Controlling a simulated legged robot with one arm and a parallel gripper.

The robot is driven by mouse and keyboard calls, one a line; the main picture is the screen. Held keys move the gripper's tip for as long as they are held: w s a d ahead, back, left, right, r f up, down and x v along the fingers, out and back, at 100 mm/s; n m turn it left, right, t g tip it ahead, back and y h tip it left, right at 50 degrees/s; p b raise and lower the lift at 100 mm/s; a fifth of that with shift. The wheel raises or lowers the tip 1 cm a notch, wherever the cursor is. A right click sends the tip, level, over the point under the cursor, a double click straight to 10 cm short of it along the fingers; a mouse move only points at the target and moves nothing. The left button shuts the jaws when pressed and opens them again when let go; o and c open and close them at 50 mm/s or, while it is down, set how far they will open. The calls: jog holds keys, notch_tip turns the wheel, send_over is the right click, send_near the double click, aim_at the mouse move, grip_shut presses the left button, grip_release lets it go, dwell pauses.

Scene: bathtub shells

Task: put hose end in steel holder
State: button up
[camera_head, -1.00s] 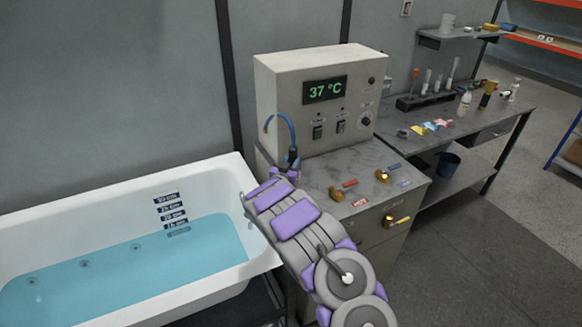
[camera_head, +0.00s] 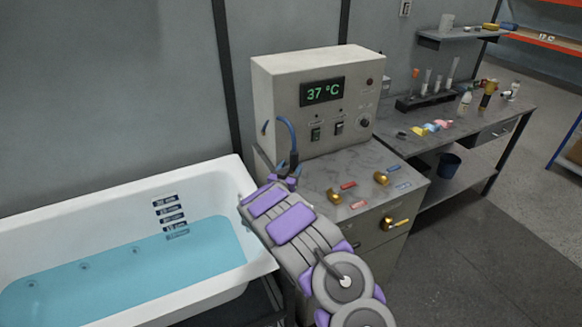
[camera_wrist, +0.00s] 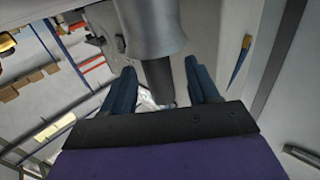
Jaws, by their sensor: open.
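I cannot tell which of these parts is the hose end and which is the steel holder, or whether one is seated in the other. My arm hides the area below the fitting in the head view.
The bathtub (camera_head: 238,165) with blue water is at left. The control box (camera_head: 270,90) reads 37 °C and stands on a grey cabinet (camera_head: 355,160) with brass knobs. A workbench (camera_head: 455,125) with bottles is at right. Open floor (camera_head: 470,250) lies at front right.

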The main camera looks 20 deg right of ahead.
jog(key=p+v, duration=0.2)
jog(key=v, duration=0.9)
jog(key=s+a+r+n+g+y, duration=0.2)
jog(key=a+r+y, duration=0.3)
jog(key=r+y, duration=0.15)
jog(key=s+a+r+n+g+y, duration=0.1)
jog(key=s+a+r+g+y, duration=0.15)
jog(key=s, duration=0.45)
jog(key=s+a+r+n+g+y, duration=0.1)
jog(key=s+a+r+g+y, duration=0.1)
jog(key=s+a, duration=0.3)
jog(key=s+a+r+n+g, duration=0.1)
jog(key=s+g, duration=0.1)
jog(key=s, duration=1.1)
jog(key=s+r+n+g, duration=0.2)
jog(key=s+g, duration=0.1)
jog(key=s, duration=1)
jog(key=s+a+r+n+g+y, duration=0.1)
jog(key=s+g, duration=0.2)
jog(key=s, duration=0.9)
jog(key=shift+s+a+r+n, duration=0.3)
jog(key=shift+s+r, duration=0.1)
jog(key=shift+g, duration=0.25)
